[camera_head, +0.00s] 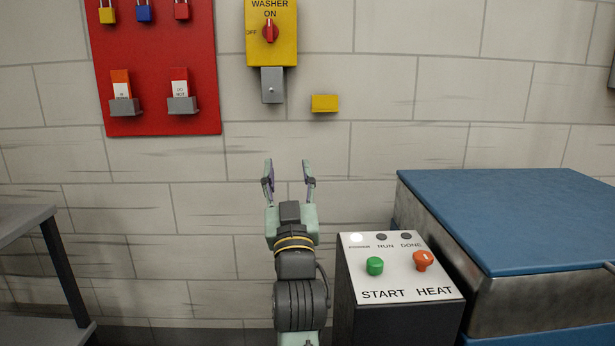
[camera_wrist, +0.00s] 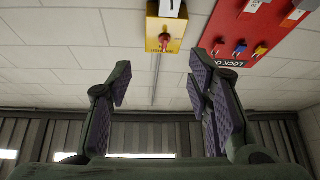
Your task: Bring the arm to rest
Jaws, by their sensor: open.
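My gripper (camera_head: 289,172) points upward in front of the wall in the head view, with its two fingers apart and nothing between them. It also shows in the wrist view (camera_wrist: 160,88), where the fingers stand open and empty. My arm rises from the bottom of the head view, to the left of the control box. The gripper touches nothing that I can see.
A control box (camera_head: 357,295) with a green START button (camera_head: 375,266) and an orange HEAT knob (camera_head: 423,261) stands right of my arm. A blue-topped unit (camera_head: 510,215) is beyond it. A yellow washer switch (camera_head: 271,30) and red lockout board (camera_head: 155,60) hang on the wall. A grey table (camera_head: 25,215) is left.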

